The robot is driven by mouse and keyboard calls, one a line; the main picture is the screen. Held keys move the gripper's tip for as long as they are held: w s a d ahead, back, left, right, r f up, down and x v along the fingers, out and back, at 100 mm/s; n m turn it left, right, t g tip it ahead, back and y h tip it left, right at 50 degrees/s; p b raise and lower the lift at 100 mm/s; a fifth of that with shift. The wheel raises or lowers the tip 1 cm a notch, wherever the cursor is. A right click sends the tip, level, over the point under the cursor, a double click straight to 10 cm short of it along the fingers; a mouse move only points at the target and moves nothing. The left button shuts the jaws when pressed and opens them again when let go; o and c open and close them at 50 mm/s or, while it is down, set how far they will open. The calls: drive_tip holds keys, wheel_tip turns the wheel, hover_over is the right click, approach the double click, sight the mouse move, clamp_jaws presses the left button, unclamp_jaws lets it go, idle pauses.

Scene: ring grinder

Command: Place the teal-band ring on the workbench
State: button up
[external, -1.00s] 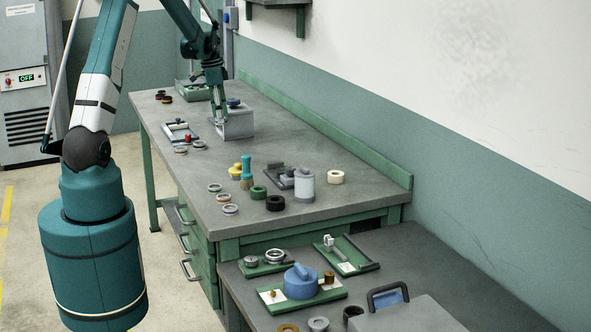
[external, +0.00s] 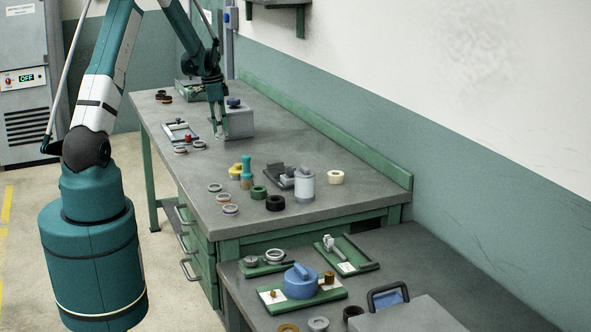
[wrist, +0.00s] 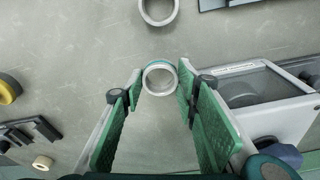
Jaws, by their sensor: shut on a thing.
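The teal-band ring (wrist: 160,65) is a pale ring with a thin teal edge, held between the fingertips of my gripper (wrist: 160,84) in the wrist view. The green finger pads sit on both sides of it. In the external view my gripper (external: 219,133) points down just left of a grey box, close above the workbench (external: 290,145). The ring is too small to make out there, and I cannot tell whether it touches the bench top.
The grey box (external: 239,121) with a window (wrist: 255,88) stands close on the right. Another pale ring (wrist: 158,22) lies on the bench nearby. Several rings, a white canister (external: 304,187) and a yellow part (external: 235,171) stand toward the front. The middle of the bench is clear.

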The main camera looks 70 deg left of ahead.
sight(223, 147)
drive_tip(key=shift+f, duration=1.5)
drive_tip(key=shift+f, duration=0.15)
drive_tip(key=o, duration=0.6)
drive_tip(key=shift+o, duration=0.3)
wheel_tip(223, 147, up, 12)
drive_tip(key=s, duration=0.1)
drive_tip(key=shift+s+a, duration=0.15)
drive_tip(key=shift+s, duration=0.05)
